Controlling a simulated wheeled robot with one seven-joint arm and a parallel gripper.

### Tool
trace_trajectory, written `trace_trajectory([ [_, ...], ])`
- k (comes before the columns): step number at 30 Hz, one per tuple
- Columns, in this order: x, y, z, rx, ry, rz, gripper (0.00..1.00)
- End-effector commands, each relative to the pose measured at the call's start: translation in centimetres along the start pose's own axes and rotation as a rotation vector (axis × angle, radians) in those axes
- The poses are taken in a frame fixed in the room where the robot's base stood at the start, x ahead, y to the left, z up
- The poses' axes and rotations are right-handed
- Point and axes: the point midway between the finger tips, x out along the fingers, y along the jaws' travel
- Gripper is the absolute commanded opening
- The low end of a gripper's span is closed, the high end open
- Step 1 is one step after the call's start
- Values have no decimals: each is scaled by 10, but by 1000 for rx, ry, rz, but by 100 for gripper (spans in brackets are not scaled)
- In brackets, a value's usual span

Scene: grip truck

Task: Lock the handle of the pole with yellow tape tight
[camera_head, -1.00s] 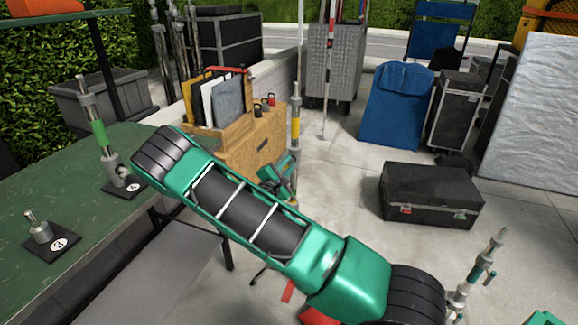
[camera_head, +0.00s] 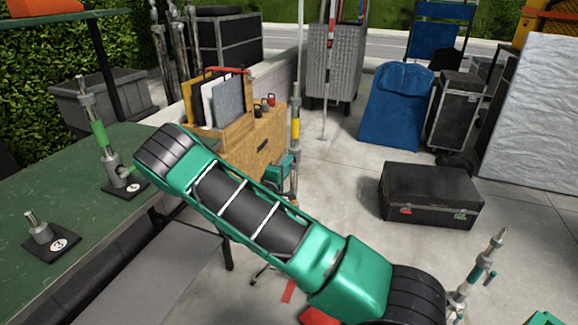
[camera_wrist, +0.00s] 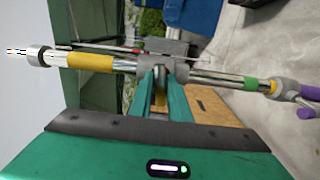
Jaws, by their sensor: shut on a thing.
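The pole with yellow tape (camera_head: 295,128) stands upright beyond my arm in the head view. In the wrist view the pole runs across the picture, its yellow tape (camera_wrist: 90,61) left of a grey collar (camera_wrist: 181,70). My gripper (camera_wrist: 160,88) is at this collar, its two green fingers closed around the small grey handle (camera_wrist: 159,76) there. The fingers partly hide the handle, so its exact angle is hard to tell. In the head view my gripper (camera_head: 279,172) is beside the pole below the tape, and my green forearm hides the pole's lower part.
A green-taped pole (camera_head: 99,133) stands on the green table (camera_head: 140,140) at left. A wooden cabinet (camera_head: 262,145) stands behind the pole. A black case (camera_head: 430,194) lies on the floor at right. Another pole (camera_head: 475,272) is at lower right. Floor between them is open.

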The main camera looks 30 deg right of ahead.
Motion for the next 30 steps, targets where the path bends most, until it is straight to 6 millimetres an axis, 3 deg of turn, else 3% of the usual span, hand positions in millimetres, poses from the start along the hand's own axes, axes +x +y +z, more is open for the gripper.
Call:
trace_trajectory([
  [14, 0, -1, 1, 13, -3, -2, 0],
  [15, 0, -1, 1, 12, -3, -2, 24],
  [17, 0, -1, 1, 12, -2, -2, 36],
  [26, -1, 0, 0, 12, -1, -1, 36],
  [30, -11, -1, 0, 11, 1, -3, 36],
])
